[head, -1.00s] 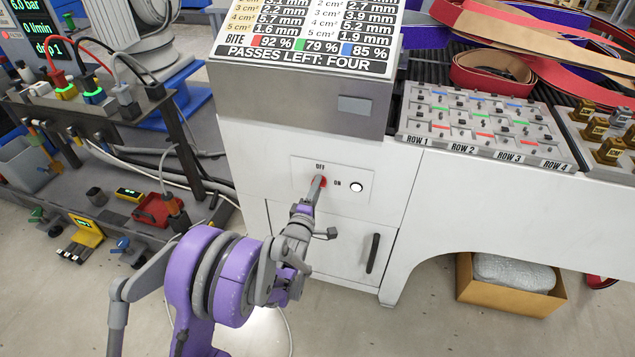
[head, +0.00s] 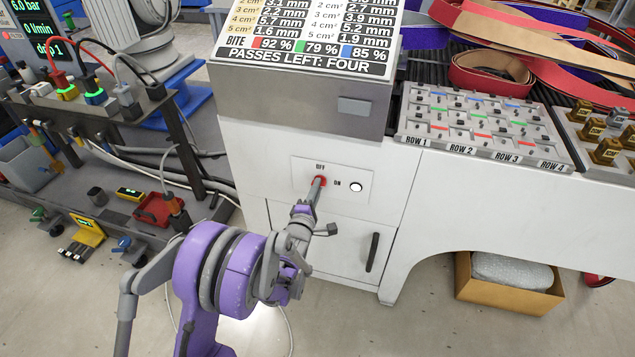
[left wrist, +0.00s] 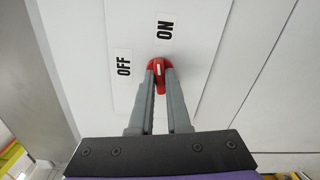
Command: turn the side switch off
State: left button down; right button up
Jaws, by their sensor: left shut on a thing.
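The side switch is a red rotary knob (left wrist: 161,64) on the white panel (head: 301,184) of the cabinet front. In the head view, most of it is hidden by my gripper and only a bit of red (head: 323,179) shows. The OFF label (left wrist: 124,67) and the ON label (left wrist: 165,31) are beside it. The white mark on the knob runs roughly toward ON. My left gripper (left wrist: 160,80) is shut on the knob, one finger on each side; it also shows in the head view (head: 319,184). My right gripper is not in view.
A white round lamp or button (head: 356,187) is right of the ON label. Below is a cabinet door with a dark handle (head: 372,252). A bench (head: 75,205) with hoses stands at left, and a cardboard box (head: 500,297) lies under the machine at right.

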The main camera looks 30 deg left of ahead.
pick_arm(q)
jog(key=shift+n+p, duration=0.55)
jog(key=shift+n, duration=1.25)
jog(key=n+p, duration=0.2)
jog(key=n, duration=0.3)
jog(key=shift+n, duration=0.3)
jog(key=c, duration=0.9)
grip_release()
